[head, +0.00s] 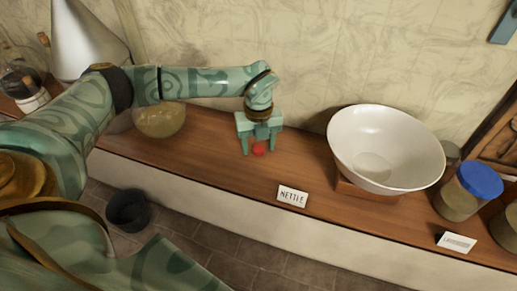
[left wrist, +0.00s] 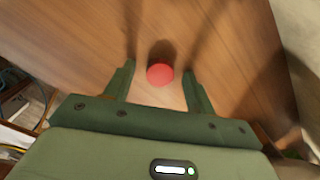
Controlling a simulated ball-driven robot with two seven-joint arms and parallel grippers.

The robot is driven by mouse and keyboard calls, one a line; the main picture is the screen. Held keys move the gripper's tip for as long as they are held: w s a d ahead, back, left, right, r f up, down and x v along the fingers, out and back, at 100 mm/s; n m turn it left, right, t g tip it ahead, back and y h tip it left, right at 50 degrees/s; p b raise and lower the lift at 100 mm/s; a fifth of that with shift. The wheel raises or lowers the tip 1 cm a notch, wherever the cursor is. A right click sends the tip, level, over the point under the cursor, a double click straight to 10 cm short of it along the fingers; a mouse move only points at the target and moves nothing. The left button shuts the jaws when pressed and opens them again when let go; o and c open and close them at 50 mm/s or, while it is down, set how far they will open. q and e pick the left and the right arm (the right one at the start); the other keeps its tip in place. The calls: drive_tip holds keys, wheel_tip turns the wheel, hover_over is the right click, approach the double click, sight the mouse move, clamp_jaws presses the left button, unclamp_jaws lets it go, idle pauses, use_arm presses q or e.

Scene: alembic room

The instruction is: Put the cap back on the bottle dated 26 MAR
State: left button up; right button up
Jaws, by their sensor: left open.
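A small red cap (head: 258,149) is on the wooden shelf, in the middle of the head view. In the left wrist view the red cap (left wrist: 160,74) lies between the fingertips, with a finger on each side and gaps visible. My left gripper (head: 259,152) points down over it, open; its fingers also show in the left wrist view (left wrist: 160,80). No bottle with a readable 26 MAR date shows. My right gripper is not in view.
A large white bowl (head: 385,135) stands right of the gripper, with a NETTLE card (head: 292,196) in front. A blue-lidded jar (head: 458,200) and a card (head: 457,242) are far right. A round amber vessel (head: 165,122) sits behind my arm. A dark bucket (head: 128,210) is on the floor.

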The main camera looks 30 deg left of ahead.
sight(259, 147)
use_arm(q)
drive_tip(key=c, duration=1)
drive_tip(key=shift+r, duration=0.15)
drive_tip(key=shift+r, duration=0.3)
wheel_tip(259, 147, up, 2)
drive_tip(key=shift+w+r, duration=0.1)
drive_tip(key=s+d+r, duration=0.1)
drive_tip(key=d+r, duration=0.2)
drive_tip(key=d, duration=0.1)
drive_tip(key=s+d+r, duration=0.1)
drive_tip(key=d+r, duration=0.2)
drive_tip(key=d, duration=0.2)
drive_tip(key=s+d+r, duration=0.2)
drive_tip(key=d+r, duration=0.2)
drive_tip(key=shift+d, duration=0.2)
